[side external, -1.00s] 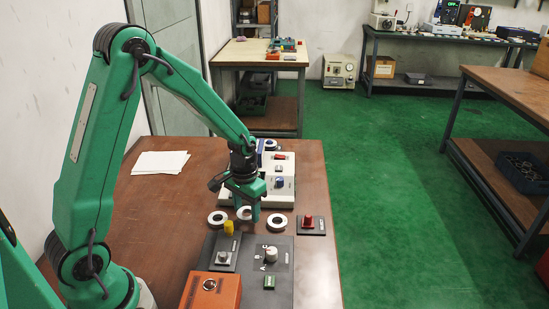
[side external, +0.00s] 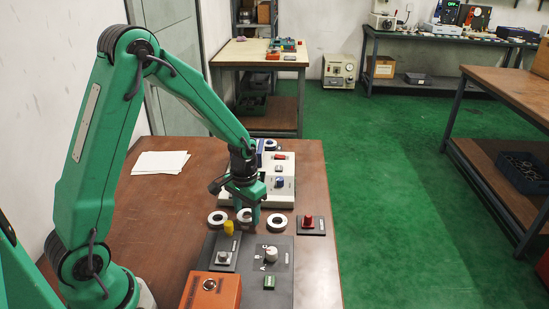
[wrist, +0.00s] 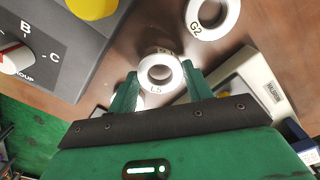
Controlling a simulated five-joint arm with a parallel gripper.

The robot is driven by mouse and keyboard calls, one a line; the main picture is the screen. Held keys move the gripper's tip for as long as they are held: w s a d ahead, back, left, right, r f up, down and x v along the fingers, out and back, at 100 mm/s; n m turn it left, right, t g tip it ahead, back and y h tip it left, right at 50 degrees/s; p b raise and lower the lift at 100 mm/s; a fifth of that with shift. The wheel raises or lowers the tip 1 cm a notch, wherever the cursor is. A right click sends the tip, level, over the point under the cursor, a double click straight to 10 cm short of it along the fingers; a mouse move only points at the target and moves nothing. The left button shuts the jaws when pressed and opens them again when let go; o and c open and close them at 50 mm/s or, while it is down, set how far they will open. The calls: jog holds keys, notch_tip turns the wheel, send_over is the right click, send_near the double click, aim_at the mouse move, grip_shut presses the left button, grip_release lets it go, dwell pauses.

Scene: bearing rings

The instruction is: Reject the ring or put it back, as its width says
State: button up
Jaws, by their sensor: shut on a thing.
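A pale ring (side external: 244,214), its lettering looking like L5, is between the fingers of my gripper (side external: 246,213). In the wrist view the same ring (wrist: 160,88) lies flat between the two green fingers of my gripper (wrist: 160,82), which are shut on it. Whether it touches the table I cannot tell. Another ring (side external: 217,219) lies on the table to the left; a ring marked G2 (wrist: 222,19) shows at the top of the wrist view. A third ring (side external: 282,223) lies to the right of my gripper.
A dark panel (side external: 283,244) with a selector knob is in front, with a yellow knob (side external: 228,228) and an orange box (side external: 213,290) nearby. A pale instrument (side external: 285,200) stands behind my gripper. A red knob (side external: 308,220) is at right. Papers (side external: 160,162) lie at left.

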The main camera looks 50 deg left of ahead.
jog(key=shift+f, duration=0.75)
dwell(1.1)
jog(key=o, duration=1.3)
jog(key=shift+c, duration=0.2)
notch_tip(320, 180, up, 8)
jog(key=shift+f, duration=0.25)
jog(key=shift+r, duration=0.1)
dwell(0.5)
